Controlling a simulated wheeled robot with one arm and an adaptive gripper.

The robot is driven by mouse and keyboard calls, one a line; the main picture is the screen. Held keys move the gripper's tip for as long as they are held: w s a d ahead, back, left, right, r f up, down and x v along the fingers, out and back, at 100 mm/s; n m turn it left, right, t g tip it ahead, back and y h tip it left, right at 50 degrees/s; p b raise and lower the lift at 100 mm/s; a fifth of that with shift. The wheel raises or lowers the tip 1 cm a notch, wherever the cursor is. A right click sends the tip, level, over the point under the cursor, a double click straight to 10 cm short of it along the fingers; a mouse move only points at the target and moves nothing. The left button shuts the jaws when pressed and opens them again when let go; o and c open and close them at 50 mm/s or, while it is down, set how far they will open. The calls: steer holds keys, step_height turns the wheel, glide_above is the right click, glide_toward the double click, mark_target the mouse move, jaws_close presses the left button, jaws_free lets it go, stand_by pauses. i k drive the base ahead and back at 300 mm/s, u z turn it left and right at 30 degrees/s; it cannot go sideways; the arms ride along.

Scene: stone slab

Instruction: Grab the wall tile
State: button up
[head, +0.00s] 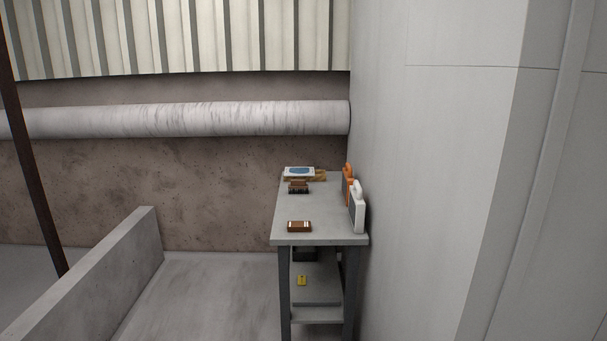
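I cannot tell for sure which object is the wall tile; the things on the table are small in the head view. A flat white piece with a blue oval (299,172) lies at the back of the grey table (318,215). A brown block with light marks (299,227) lies near the table's front left edge. A dark brown object (298,187) sits between these two, nearer the back. My gripper is not in view.
An orange object (347,182) and a white handled case (357,208) stand at the table's right, by the grey wall (430,180). A yellow item (301,281) is on the lower shelf. A low wall (105,275) stands left, with clear floor (210,300) between.

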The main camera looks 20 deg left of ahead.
mark_target(290, 172)
steer(key=u, duration=1.65)
steer(key=i, duration=5.95)
steer(key=z, duration=1.05)
